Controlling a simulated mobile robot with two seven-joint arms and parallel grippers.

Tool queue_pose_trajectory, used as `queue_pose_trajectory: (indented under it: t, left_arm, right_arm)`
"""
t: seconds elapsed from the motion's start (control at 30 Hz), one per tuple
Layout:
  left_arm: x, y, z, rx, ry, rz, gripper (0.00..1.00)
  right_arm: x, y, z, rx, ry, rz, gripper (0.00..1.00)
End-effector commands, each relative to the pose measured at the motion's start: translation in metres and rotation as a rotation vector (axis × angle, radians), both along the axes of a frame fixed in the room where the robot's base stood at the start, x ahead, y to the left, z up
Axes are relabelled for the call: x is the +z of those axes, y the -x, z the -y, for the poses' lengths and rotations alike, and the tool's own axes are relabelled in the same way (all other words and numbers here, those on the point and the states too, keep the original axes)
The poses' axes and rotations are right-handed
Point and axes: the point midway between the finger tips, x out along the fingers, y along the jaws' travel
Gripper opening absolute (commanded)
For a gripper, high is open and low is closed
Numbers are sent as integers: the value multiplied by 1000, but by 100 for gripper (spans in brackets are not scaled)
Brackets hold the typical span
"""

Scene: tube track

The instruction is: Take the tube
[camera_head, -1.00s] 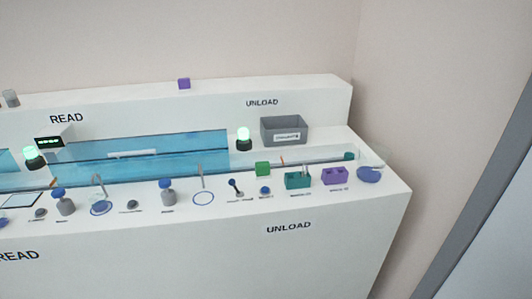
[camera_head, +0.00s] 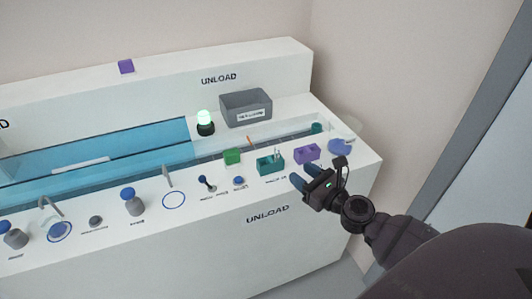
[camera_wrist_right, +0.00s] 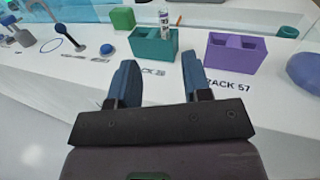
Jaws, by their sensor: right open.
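A small tube with a pale label (camera_wrist_right: 163,18) stands upright in the teal rack (camera_wrist_right: 152,50) in the right wrist view. In the head view the teal rack (camera_head: 271,168) sits on the front ledge of the white bench, and the tube (camera_head: 276,156) shows only as a thin pale shape. My right gripper (camera_head: 303,175) is open and empty, just in front of the teal rack. In the right wrist view its two blue fingers (camera_wrist_right: 158,65) point at the rack, with the tube above and between them, apart from both. My left gripper is not in view.
A purple rack (camera_head: 306,152) stands right of the teal one, with a blue rounded object (camera_head: 341,146) beyond it. A green block (camera_head: 232,157) and a small lever (camera_head: 207,183) are to the left. A grey bin (camera_head: 246,108) stands behind the track.

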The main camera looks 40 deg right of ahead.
Motion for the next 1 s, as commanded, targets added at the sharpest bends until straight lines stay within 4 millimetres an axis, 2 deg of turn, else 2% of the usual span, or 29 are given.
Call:
queue_pose_trajectory:
  t: [0.17,0.5,0.77,1.0]
  left_arm:
    - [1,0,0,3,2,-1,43]
    - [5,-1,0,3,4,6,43]
    - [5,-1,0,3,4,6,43]
    - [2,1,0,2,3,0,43]
  right_arm:
    - [1,-3,0,-1,-72,-3,44]
    - [2,-45,-4,1,-73,-3,44]
    - [1,-59,-5,0,-72,-5,44]
    - [4,-87,-3,1,-69,-4,44]
